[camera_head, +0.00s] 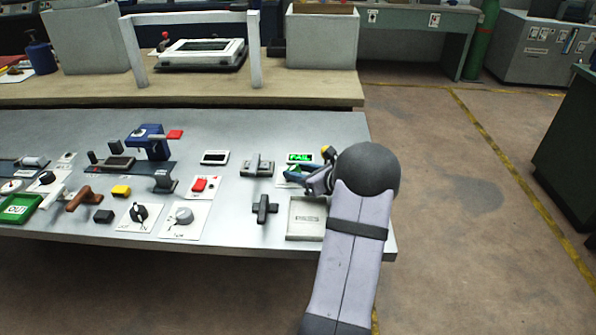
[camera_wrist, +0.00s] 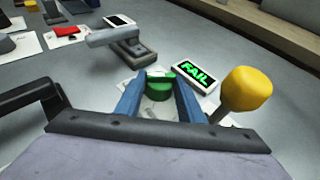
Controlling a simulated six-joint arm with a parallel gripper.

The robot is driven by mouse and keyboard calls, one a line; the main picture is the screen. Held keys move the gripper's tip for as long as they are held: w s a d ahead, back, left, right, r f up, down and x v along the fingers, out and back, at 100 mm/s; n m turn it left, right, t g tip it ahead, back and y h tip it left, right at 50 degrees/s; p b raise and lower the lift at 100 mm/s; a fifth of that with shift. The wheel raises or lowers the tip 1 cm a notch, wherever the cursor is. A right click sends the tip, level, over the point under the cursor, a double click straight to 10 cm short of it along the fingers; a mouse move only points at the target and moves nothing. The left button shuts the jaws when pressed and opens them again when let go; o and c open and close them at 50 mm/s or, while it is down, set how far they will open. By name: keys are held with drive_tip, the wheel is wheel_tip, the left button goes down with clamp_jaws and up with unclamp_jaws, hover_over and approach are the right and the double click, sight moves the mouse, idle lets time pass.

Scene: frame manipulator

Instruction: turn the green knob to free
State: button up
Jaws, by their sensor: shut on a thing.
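The green knob (camera_wrist: 160,83) sits between the blue fingers of my gripper (camera_wrist: 158,78) in the wrist view, on a pale plate. My gripper is shut on the knob from above. In the head view my gripper (camera_head: 290,172) reaches in from the right, and the arm and fingers hide most of the knob. A small display with green letters (camera_head: 300,157) stands just behind the knob; it also shows in the wrist view (camera_wrist: 197,78). The knob's exact pointing direction is hard to read.
A yellow-tipped lever (camera_wrist: 246,90) stands close to the right of my fingers. A grey latch (camera_head: 257,166) and a dark cross-shaped handle (camera_head: 264,208) lie to the left. A square pale tray (camera_head: 306,232) is in front. Several other knobs and switches fill the panel's left side.

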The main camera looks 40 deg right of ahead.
drive_tip(key=shift+d+r+n+y+p, duration=0.1)
drive_tip(key=shift+n+y+p, duration=0.3)
drive_tip(key=shift+n+y, duration=0.15)
drive_tip(key=o, duration=1)
drive_tip(key=shift+m+h+b, duration=0.35)
drive_tip(key=shift+b, duration=0.15)
